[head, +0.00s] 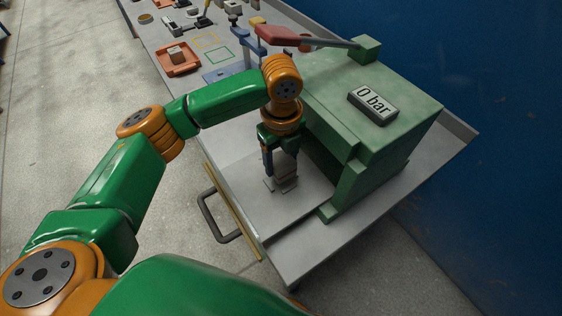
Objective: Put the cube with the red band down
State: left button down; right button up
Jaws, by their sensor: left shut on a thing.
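My left gripper (279,168) points straight down over the grey plate (240,180) in front of the green press-like housing (375,115). It is shut on a small grey block (286,172), partly covered by the fingers. No red band shows on the side of the block that I see, so I cannot tell for certain that it is the cube with the red band. The block is at or just above the plate; whether it touches is not clear. My right gripper is not in view.
A red-handled lever (285,35) reaches across behind my arm. An orange tray (178,57) and a green square outline (219,54) lie farther back. A dark handle (215,218) sticks out at the left edge.

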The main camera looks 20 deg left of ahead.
aim_at(281, 159)
pick_arm(q)
notch_tip(281, 159, down, 3)
jog(key=shift+a+r+p, duration=0.15)
jog(key=shift+p, duration=0.15)
jog(key=shift+f, duration=0.3)
jog(key=shift+c, duration=0.6)
grip_release()
notch_tip(281, 159, up, 8)
jog(key=p, duration=0.7)
jog(key=shift+f, duration=0.1)
